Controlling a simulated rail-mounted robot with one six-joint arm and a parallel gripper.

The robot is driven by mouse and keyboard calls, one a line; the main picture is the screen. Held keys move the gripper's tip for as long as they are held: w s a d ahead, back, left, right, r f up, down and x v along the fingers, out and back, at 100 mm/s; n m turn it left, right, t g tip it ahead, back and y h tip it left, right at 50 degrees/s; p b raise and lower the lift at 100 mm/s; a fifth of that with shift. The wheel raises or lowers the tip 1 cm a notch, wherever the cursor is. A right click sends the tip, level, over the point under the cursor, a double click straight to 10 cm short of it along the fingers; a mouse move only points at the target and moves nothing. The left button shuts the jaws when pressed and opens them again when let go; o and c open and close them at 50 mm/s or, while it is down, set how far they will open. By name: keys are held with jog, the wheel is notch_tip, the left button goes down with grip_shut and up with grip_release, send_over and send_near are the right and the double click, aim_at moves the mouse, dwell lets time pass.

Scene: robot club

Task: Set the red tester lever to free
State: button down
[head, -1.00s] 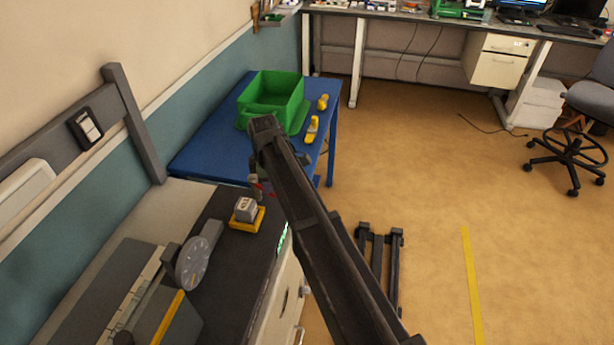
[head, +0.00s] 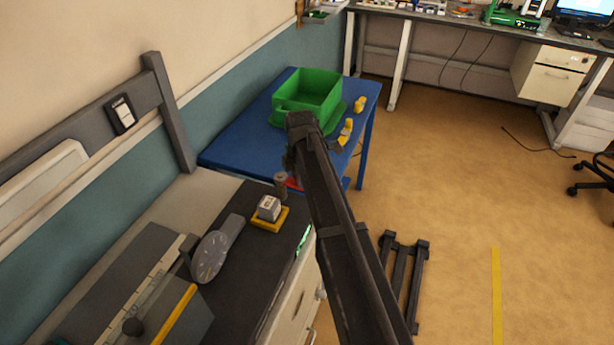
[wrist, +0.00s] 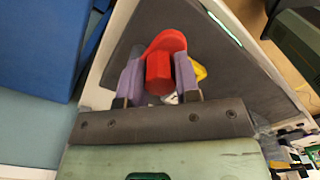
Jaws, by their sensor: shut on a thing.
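The red tester lever (wrist: 163,62) shows in the wrist view between the two purple-grey fingers of my gripper (wrist: 158,78), which is shut on it. The lever has a rounded red end and a block-like red part between the fingers. In the head view only a small red piece of it (head: 294,183) shows beside my dark arm, at the far end of the black bench top. My arm hides most of the tester and the gripper there. The lever's setting cannot be read.
A grey cube on a yellow base (head: 269,210) and a grey dial (head: 211,256) stand on the black bench top (head: 255,262). A blue table (head: 235,148) behind holds a green bin (head: 308,92) and yellow pieces. Open floor lies to the right.

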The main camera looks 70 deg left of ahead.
jog(key=c, duration=0.8)
grip_release()
notch_tip(320, 180, up, 11)
jog(key=p, duration=1.1)
jog(key=shift+f, duration=0.1)
